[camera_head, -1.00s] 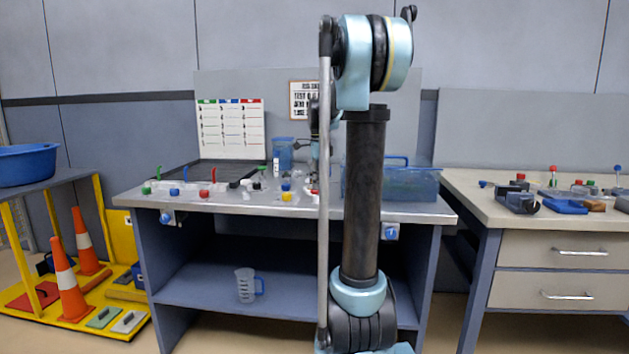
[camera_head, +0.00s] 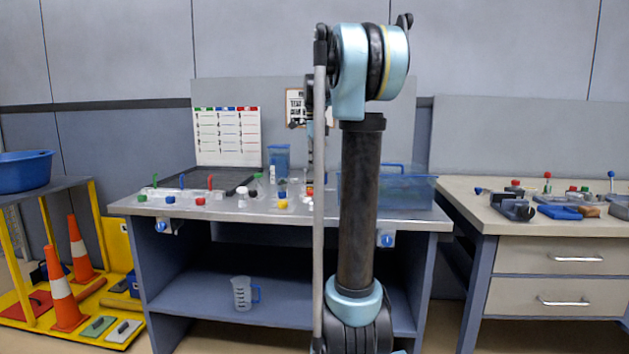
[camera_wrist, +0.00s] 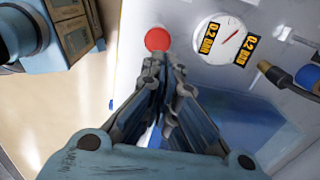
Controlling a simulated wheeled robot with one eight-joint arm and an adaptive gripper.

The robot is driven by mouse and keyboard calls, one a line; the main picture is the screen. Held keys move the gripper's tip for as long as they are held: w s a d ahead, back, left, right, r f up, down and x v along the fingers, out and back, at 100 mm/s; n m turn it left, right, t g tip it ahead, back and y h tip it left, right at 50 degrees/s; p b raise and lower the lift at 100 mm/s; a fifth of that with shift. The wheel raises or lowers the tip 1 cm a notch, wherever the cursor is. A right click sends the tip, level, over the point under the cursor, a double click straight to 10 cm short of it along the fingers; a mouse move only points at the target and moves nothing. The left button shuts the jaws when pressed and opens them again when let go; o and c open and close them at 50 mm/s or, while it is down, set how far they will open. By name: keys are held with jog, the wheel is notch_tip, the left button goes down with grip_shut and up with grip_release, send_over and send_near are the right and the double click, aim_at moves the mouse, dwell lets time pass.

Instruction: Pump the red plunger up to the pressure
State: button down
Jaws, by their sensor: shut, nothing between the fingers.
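The round red plunger head (camera_wrist: 158,39) shows near the top middle of the wrist view. My gripper (camera_wrist: 161,62) is shut and empty, with its fingertips right beside the near edge of the red plunger in that picture. I cannot tell whether they touch it. A white pressure gauge (camera_wrist: 229,32) with a red needle is to the right of the plunger, with two yellow-on-black "0.2 BAR" labels on it. In the head view, my arm hides most of the gripper and the area around the plunger.
The bench (camera_head: 240,213) holds small valves and coloured caps, a clear blue tank (camera_head: 400,190) on the right and a blue jug (camera_head: 279,158) behind. A measuring jug (camera_head: 242,293) stands on the lower shelf.

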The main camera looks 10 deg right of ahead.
notch_tip(320, 180, up, 4)
send_over(312, 193)
jog(key=w+d, duration=0.2)
jog(key=shift+w+a, duration=0.15)
dwell(0.9)
jog(key=shift+r, duration=0.1)
jog(key=r, duration=0.2)
jog(key=shift+s+r, duration=0.25)
jog(key=shift+r, duration=0.15)
jog(key=shift+f, duration=0.1)
notch_tip(312, 193, down, 14)
jog(key=shift+r, duration=0.1)
dwell(0.8)
